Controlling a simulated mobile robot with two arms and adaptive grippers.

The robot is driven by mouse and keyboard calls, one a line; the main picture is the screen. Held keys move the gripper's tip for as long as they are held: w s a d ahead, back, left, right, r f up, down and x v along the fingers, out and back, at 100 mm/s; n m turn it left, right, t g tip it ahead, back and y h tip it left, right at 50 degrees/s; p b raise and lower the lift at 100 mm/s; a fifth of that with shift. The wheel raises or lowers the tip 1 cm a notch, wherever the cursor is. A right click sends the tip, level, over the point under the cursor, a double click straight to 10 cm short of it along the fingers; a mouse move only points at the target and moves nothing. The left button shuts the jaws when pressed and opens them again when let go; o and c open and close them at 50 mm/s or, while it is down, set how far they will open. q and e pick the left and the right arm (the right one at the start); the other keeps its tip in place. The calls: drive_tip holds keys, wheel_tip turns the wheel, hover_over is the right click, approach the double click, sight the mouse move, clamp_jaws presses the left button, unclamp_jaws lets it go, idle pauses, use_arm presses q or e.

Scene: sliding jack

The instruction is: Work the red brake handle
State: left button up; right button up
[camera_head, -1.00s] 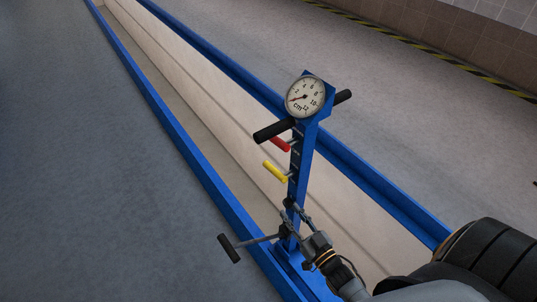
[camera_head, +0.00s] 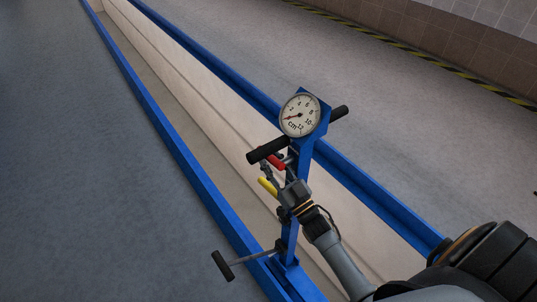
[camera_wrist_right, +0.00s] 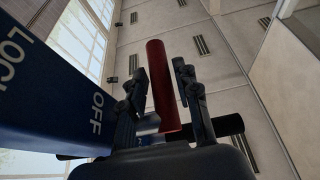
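The red brake handle (camera_head: 276,162) sticks out to the left from the blue post, just under the black crossbar; it also shows in the right wrist view (camera_wrist_right: 159,80), pointing upward there. My right gripper (camera_head: 275,168) has its fingers at the red handle and partly covers it. In the right wrist view the gripper (camera_wrist_right: 160,72) is open, one finger on each side of the handle; I cannot tell whether either finger touches it. My left gripper is not in view.
The blue post carries a round dial gauge (camera_head: 299,115) and a black crossbar (camera_head: 267,151). A yellow handle (camera_head: 267,187) sits just below the gripper, and a black-gripped lever (camera_head: 222,265) lower left. The post stands over a pit with blue rails (camera_head: 190,160). A blue plate marked LOCK and OFF (camera_wrist_right: 60,90) is close by the left finger.

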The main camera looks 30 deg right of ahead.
drive_tip(key=shift+x, duration=0.8)
clamp_jaws()
